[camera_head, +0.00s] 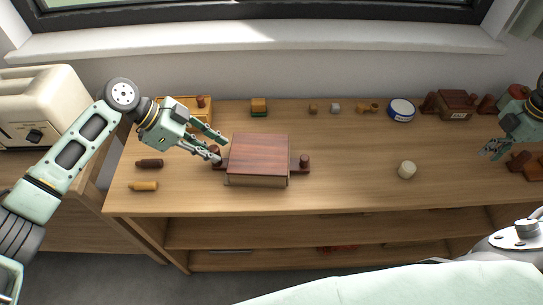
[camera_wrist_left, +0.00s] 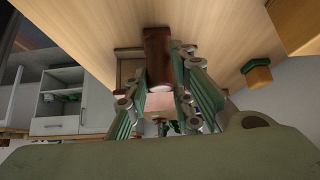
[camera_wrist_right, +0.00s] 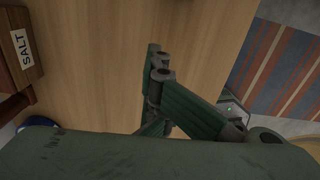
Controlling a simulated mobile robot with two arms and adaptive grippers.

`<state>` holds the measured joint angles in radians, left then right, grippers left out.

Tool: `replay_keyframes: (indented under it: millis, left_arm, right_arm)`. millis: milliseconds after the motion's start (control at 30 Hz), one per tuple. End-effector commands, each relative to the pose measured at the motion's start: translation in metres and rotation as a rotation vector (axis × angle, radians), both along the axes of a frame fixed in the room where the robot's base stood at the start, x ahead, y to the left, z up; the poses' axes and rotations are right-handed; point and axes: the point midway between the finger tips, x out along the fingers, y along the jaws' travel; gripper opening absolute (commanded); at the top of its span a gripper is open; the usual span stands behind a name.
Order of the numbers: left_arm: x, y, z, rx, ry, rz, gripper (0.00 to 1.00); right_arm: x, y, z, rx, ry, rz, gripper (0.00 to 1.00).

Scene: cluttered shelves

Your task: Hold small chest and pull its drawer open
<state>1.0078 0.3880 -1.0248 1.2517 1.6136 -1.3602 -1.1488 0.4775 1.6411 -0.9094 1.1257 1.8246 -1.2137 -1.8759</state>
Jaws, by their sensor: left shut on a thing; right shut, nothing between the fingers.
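The small chest (camera_head: 260,158) is a dark reddish-brown box with a lighter front, standing near the middle of the wooden top. A knobbed handle sticks out on its left (camera_head: 217,158) and another on its right (camera_head: 303,162). My left gripper (camera_head: 218,147) reaches in from the left and is shut at the left handle. In the left wrist view the brown handle (camera_wrist_left: 158,50) sits between its fingers. The chest's drawer cannot be told clearly from its front. My right gripper (camera_head: 488,150) is shut and empty above the right side of the top; its fingers show in the right wrist view (camera_wrist_right: 157,65).
A dark bottle (camera_head: 149,163) and a tan one (camera_head: 143,186) lie at the left. A cream cylinder (camera_head: 407,170) stands right of the chest. A blue-rimmed tin (camera_head: 401,110) and a salt box (camera_head: 456,103) stand at the back right. Space in front of the chest is clear.

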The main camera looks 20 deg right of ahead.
Motion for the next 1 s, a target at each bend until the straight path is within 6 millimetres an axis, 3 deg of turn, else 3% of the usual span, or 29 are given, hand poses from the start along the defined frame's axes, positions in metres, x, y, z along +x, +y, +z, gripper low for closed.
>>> replay_keyframes:
  millis: [1000]
  left_arm:
    - [0.0, 0.0, 0.0, 0.0, 0.001, 0.0, 0.0]
  right_arm:
    - [-0.005, -0.014, 0.0, 0.001, 0.0, 0.0, 0.0]
